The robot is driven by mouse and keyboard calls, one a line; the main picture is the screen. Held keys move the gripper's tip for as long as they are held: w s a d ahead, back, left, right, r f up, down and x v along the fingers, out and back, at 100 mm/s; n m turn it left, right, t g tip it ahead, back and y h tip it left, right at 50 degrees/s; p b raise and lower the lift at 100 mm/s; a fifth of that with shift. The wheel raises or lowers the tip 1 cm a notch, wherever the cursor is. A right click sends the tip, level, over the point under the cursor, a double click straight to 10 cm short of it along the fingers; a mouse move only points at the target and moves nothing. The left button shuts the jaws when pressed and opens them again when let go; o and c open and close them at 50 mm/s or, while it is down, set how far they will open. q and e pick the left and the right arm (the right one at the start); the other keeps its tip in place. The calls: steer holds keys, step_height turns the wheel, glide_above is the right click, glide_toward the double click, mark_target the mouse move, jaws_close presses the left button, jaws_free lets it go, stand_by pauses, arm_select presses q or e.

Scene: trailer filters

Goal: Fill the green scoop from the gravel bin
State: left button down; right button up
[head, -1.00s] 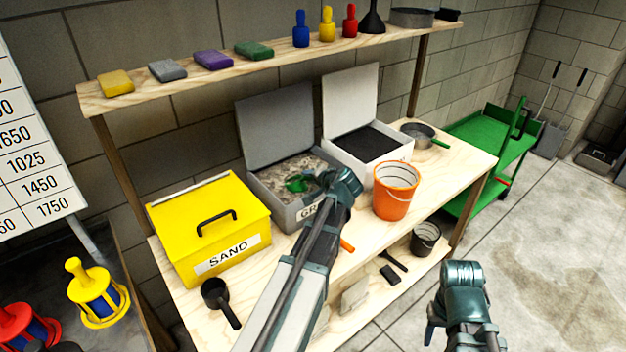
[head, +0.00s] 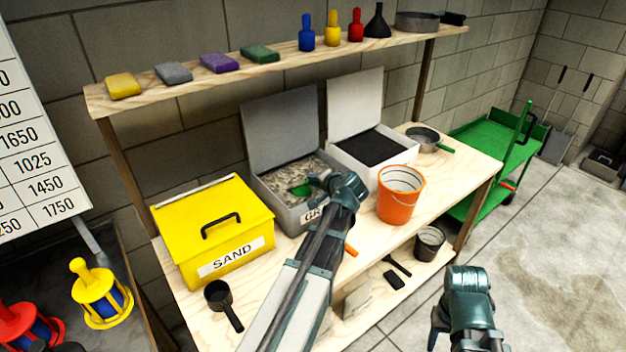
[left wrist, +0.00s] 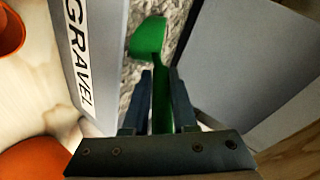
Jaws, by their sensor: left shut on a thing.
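The grey gravel bin (head: 290,215) stands open on the bench, with gravel (head: 282,180) inside. The green scoop (head: 301,190) is over or in the gravel, partly hidden by my left arm. In the left wrist view the scoop's bowl (left wrist: 148,38) lies beyond the fingertips, against the gravel (left wrist: 172,50). My left gripper (left wrist: 161,78) is shut on the scoop's handle. I cannot tell whether the bowl holds gravel or how deep it sits. My right gripper (head: 436,335) is low at the right, away from the bench; its jaw opening is not clear.
The closed yellow sand bin (head: 212,235) is left of the gravel bin. A white bin of dark material (head: 372,146) and an orange bucket (head: 398,205) are to its right. A black scoop (head: 220,298) lies in front. A shelf (head: 285,52) runs above.

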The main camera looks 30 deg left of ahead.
arm_select(q)
steer(key=shift+s+d, duration=0.2)
steer(key=shift+d, duration=0.25)
steer(key=shift+s+d+r+p, duration=0.1)
steer(key=shift+d+r+p, duration=0.05)
steer(key=shift+r+p, duration=1.5)
steer(key=shift+s+d+r+p, duration=0.1)
steer(key=shift+d+r+p, duration=0.05)
steer(key=shift+r+p, duration=1.5)
steer(key=shift+d+r+p, duration=0.15)
steer(key=shift+r+p, duration=1.45)
steer(key=shift+r, duration=0.05)
steer(key=y+b, duration=0.2)
steer(key=b, duration=0.1)
steer(key=shift+r+m+t, duration=0.3)
steer(key=shift+r+m, duration=0.05)
steer(key=shift+m, duration=0.05)
steer(key=r+y+b, duration=0.1)
steer(key=y+b, duration=0.1)
steer(key=b, duration=0.1)
steer(key=shift+r+m+t+y, duration=0.2)
steer(key=shift+m+t+y, duration=0.1)
steer(key=shift+m+t, duration=0.1)
steer(key=shift+r, duration=0.45)
